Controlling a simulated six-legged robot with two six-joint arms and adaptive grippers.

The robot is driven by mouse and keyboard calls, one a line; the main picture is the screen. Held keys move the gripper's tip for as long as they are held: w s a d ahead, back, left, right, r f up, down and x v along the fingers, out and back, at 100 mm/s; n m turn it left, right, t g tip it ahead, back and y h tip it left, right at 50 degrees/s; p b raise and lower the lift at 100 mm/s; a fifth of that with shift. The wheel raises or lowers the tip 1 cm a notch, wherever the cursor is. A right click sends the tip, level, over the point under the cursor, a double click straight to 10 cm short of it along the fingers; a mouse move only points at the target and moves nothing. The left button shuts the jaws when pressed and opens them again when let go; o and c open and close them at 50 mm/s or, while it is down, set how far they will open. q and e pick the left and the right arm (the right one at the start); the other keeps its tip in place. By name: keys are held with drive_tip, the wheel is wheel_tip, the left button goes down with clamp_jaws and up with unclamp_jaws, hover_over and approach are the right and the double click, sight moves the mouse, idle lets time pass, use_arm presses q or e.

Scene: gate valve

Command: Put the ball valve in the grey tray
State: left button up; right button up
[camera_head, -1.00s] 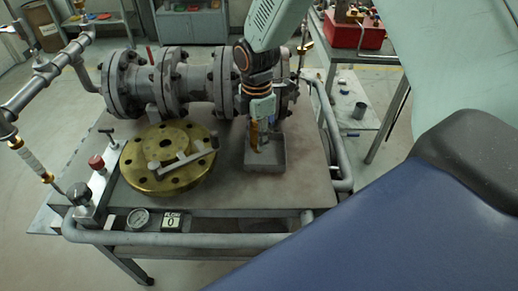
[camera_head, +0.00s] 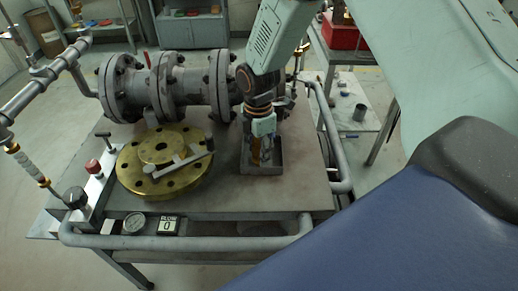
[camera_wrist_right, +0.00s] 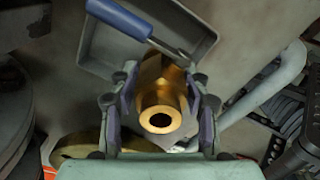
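The ball valve has a brass body (camera_wrist_right: 163,95) and a blue lever handle (camera_wrist_right: 120,18). My right gripper (camera_wrist_right: 160,108) has its fingers on both sides of the brass body and is shut on it. In the head view the valve (camera_head: 255,152) hangs upright below my right gripper (camera_head: 260,138), within the outline of the grey tray (camera_head: 277,168). I cannot tell whether its lower end touches the tray floor. The tray's rim (camera_wrist_right: 206,45) also shows at the top of the wrist view, behind the valve. My left gripper is not in view.
The tray stands on a metal workbench (camera_head: 300,190). A large brass flange (camera_head: 135,180) with a grey wrench-like bar (camera_head: 180,164) on it lies left of the tray. A grey flanged pipe (camera_head: 190,88) runs close behind. A gauge (camera_head: 134,222) sits at the front edge.

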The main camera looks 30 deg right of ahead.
drive_tip(key=shift+o, duration=0.8)
drive_tip(key=shift+w+a+f, duration=0.1)
drive_tip(key=shift+w+a, duration=0.1)
drive_tip(key=shift+a, duration=0.1)
drive_tip(key=shift+s+d, duration=0.2)
drive_tip(key=shift+d, duration=0.15)
drive_tip(key=shift+r, duration=0.5)
wheel_tip(320, 180, up, 10)
drive_tip(key=shift+a+r+p, duration=0.1)
drive_tip(key=shift+r+p, duration=0.1)
drive_tip(key=shift+p, duration=0.7)
drive_tip(key=shift+w+a+r, duration=0.15)
drive_tip(key=shift+r, duration=0.35)
drive_tip(key=shift+r, duration=0.1)
